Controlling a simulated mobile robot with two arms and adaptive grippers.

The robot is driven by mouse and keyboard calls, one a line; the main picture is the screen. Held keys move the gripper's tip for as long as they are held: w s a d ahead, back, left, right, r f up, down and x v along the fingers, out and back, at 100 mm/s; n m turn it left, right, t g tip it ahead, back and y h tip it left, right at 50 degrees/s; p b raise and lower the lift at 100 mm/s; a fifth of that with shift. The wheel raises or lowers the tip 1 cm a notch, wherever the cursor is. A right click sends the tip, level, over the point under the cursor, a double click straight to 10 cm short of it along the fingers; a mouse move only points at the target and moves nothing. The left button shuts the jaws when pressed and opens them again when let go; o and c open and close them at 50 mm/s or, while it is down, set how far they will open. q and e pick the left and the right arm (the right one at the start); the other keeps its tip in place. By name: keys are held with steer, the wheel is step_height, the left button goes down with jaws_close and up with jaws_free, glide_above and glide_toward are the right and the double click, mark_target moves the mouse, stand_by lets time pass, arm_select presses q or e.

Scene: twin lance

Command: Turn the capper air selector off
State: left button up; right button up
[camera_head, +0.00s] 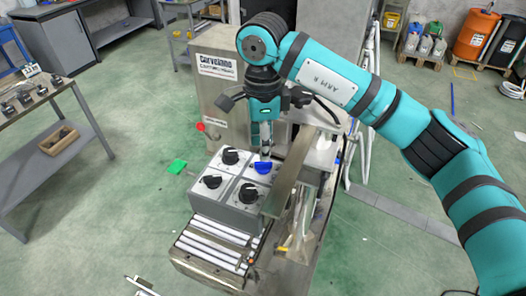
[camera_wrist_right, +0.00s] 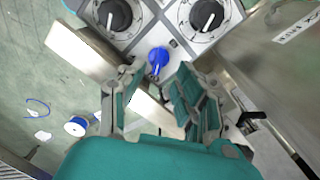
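A grey control box (camera_head: 238,214) on the steel machine carries several black rotary knobs and one blue knob (camera_head: 263,167). In the right wrist view the blue knob (camera_wrist_right: 158,58) sits just past the fingertips, its narrow grip pointing roughly along the view. My right gripper (camera_head: 264,150) is directly above the blue knob, pointing down. In the right wrist view the right gripper (camera_wrist_right: 158,84) has its fingers apart with nothing between them; contact with the knob does not show. The labels are too small to read, so I cannot tell which knob is the capper air selector. My left gripper is out of view.
Black knobs (camera_head: 230,157) stand close beside the blue one. A steel plate (camera_head: 288,172) rises right of the box. Behind stands the steel cabinet (camera_head: 216,95) with a red knob (camera_head: 201,127).

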mark_target(263, 165)
steer(key=shift+f+p, duration=0.6)
steer(key=shift+f, duration=1.7)
steer(key=shift+s, duration=0.1)
jaws_close()
